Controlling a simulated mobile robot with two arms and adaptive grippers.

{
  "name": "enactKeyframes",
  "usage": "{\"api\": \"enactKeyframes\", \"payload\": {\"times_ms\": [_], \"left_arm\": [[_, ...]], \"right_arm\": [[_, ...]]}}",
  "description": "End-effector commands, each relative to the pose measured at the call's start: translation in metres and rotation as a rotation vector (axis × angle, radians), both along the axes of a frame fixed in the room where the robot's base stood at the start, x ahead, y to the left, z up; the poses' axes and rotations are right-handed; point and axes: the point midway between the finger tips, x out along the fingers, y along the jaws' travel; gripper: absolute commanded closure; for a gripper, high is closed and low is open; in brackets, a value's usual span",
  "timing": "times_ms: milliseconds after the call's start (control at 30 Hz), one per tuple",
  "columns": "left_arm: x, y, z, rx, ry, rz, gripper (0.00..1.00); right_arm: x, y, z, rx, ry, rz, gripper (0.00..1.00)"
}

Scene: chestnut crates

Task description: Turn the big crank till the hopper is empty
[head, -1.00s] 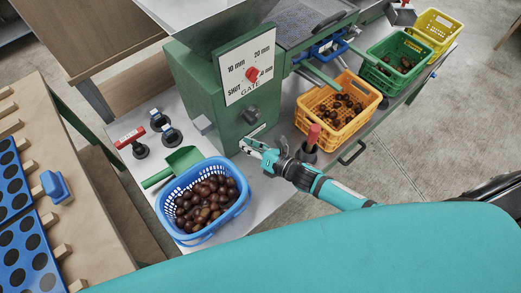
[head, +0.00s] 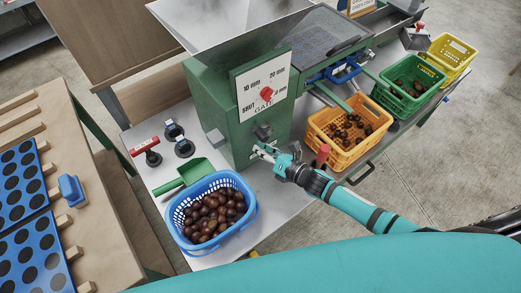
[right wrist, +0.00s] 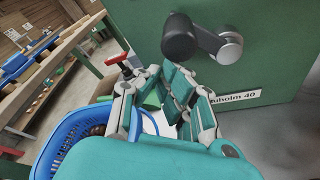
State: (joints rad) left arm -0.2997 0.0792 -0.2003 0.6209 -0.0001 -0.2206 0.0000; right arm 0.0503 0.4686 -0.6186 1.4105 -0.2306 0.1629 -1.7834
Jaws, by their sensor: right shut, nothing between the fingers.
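A crank with a dark knob (right wrist: 180,38) and a metal arm sits on the front of the green machine (head: 215,105); it also shows small in the head view (head: 263,132). My right gripper (head: 264,151) is shut and empty, just below the crank. In the right wrist view its fingers (right wrist: 178,88) are below the knob, apparently apart from it. The grey metal hopper (head: 215,28) is on top of the machine. Its visible inner wall is bare; its bottom is hidden. My left gripper is not in view.
A blue basket (head: 183,225) of chestnuts stands at the front, beside a green scoop (head: 195,170). An orange crate (head: 345,155), green crate (head: 405,102) and yellow crate (head: 455,50) stand to the right.

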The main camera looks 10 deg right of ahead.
Motion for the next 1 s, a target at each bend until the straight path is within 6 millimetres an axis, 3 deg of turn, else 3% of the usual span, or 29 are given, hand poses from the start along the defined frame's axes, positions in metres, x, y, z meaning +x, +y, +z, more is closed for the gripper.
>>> {"api": "enactKeyframes", "payload": {"times_ms": [667,1000], "left_arm": [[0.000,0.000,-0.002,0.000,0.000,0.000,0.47],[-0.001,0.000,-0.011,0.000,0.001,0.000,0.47]], "right_arm": [[0.004,-0.006,0.012,0.138,0.053,-0.001,1.00],[0.008,-0.018,0.028,0.392,0.156,0.001,1.00]]}}
